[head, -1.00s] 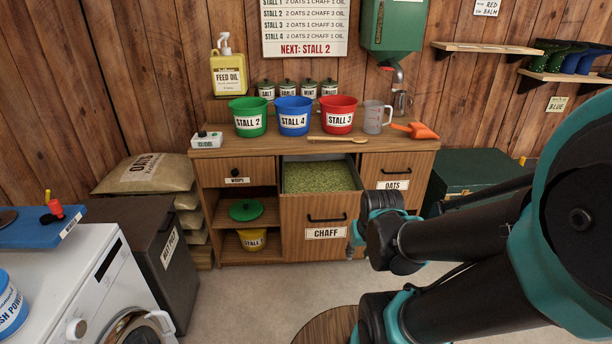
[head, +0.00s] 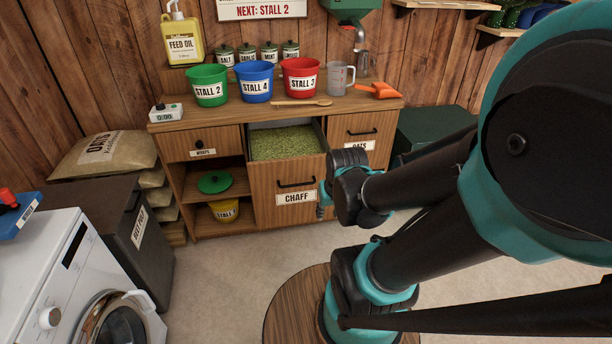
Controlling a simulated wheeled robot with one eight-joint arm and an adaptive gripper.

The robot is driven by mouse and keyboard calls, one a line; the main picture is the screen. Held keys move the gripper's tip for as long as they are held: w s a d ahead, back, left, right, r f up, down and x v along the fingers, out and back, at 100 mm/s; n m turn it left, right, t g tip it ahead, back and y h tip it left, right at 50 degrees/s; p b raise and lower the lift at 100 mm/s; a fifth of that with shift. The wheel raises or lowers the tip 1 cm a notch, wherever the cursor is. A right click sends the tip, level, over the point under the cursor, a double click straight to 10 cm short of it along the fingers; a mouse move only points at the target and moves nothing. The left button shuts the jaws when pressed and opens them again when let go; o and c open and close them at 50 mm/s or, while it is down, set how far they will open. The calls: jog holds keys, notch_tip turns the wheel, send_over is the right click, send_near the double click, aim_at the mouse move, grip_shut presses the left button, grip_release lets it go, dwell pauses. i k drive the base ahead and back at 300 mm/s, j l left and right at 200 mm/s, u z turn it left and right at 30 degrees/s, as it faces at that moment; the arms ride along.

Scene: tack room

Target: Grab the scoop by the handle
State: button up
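The orange scoop (head: 379,90) lies on the right end of the wooden counter (head: 225,112). Its narrow handle seems to point left, toward the clear measuring jug, and its wider part lies to the right. My gripper (head: 321,207) hangs low in front of the cabinet, by the right edge of the open chaff drawer, below and left of the scoop. It is mostly hidden behind my arm's last links, so its fingers cannot be made out. It is apart from the scoop.
The chaff drawer (head: 291,205) is pulled out, full of green chaff. Green (head: 207,86), blue (head: 256,82) and red (head: 301,78) buckets, the jug (head: 340,78) and a wooden spoon (head: 301,103) share the counter. A round wooden top (head: 285,305) stands in front.

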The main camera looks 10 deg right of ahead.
aim_at(380, 90)
jog(key=i+l, duration=1)
jog(key=l, duration=0.25)
